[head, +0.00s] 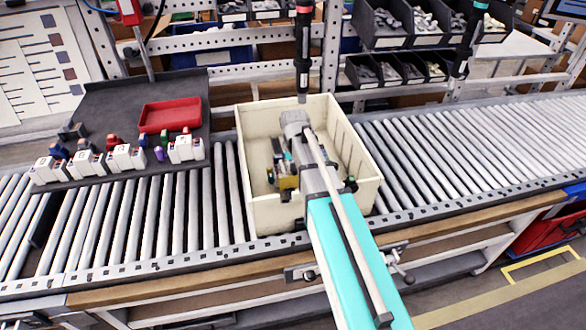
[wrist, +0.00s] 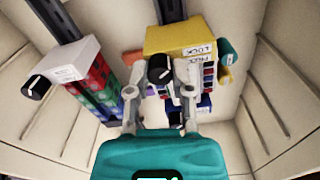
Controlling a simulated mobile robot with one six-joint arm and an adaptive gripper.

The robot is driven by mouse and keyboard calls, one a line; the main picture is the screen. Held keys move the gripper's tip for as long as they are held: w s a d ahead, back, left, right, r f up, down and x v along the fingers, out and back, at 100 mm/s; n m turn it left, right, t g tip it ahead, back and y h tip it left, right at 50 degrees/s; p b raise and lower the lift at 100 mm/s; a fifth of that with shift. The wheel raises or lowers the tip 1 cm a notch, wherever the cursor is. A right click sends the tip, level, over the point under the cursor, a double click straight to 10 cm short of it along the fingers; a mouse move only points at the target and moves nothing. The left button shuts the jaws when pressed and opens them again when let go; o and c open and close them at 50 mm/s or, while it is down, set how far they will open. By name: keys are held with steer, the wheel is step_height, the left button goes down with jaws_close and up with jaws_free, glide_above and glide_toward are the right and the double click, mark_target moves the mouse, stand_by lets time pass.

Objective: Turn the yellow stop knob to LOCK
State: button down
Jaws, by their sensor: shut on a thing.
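The yellow stop block (wrist: 180,37) stands inside the cream crate in the wrist view, with a black knob (wrist: 160,68) on its near side. White labels on its right side read LOCK (wrist: 198,50) and, it seems, FREE (wrist: 193,68). My gripper (wrist: 160,88) has one grey finger on each side of the knob and is shut on it. I cannot tell clearly which label the knob points to. In the head view the yellow block (head: 287,183) shows low in the crate, partly behind my arm, and the fingers are hidden.
A white block (wrist: 68,62) with its own black knob (wrist: 37,87) stands left, above red and green pieces. A teal cylinder (wrist: 227,52) sits right. The crate's walls (head: 362,165) surround my gripper closely. A hanging screwdriver (head: 303,50) is just behind the crate.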

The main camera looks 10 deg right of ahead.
steer(key=shift+n, duration=1.1)
steer(key=shift+c, duration=2.4)
jaws_free()
steer(key=shift+r, duration=0.1)
